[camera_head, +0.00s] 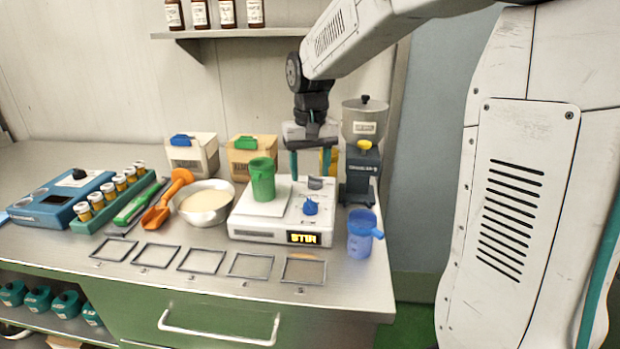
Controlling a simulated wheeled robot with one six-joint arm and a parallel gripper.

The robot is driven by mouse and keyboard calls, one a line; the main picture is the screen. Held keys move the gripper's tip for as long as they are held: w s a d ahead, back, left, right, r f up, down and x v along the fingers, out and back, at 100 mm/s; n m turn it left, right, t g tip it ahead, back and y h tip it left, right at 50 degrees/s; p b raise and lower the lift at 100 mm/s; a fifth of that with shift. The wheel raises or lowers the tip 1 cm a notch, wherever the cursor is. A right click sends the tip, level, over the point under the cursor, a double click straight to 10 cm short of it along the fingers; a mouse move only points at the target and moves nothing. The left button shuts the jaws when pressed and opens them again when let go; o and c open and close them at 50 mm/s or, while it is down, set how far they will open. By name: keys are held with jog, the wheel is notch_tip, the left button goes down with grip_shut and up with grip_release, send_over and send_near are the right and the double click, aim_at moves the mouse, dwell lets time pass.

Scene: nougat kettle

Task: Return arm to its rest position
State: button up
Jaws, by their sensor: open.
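My gripper (310,163) hangs from my arm, pointing down over the back right part of the white stirrer unit. Its fingers are apart, and I see nothing held between them. A green cup (263,181) stands upright on the stirrer unit (262,236), to the left of my gripper. The unit has a lit display reading "STIR" and a blue knob (310,207) below my gripper. A grey hopper machine (362,125) stands close to the right of my gripper. The fingertips' exact height above the unit is hard to tell.
A blue cup (360,235) stands near the counter's right end. A bowl (204,217), an orange scoop (167,195), a vial rack (107,200) and a blue device (62,204) are left. Two clipped boxes (190,158) (252,157) stand behind. A bottle shelf (240,33) is above.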

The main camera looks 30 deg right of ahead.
jog(key=shift+s, duration=0.1)
dwell(0.4)
jog(key=s+a+n, duration=0.1)
jog(key=s+a, duration=0.1)
jog(key=s, duration=1.2)
jog(key=s+a+r+n+t, duration=0.1)
jog(key=s+a, duration=0.2)
jog(key=s, duration=1)
jog(key=shift+s+a+r+n, duration=0.2)
jog(key=shift+s+a+n, duration=0.1)
jog(key=shift+s, duration=0.1)
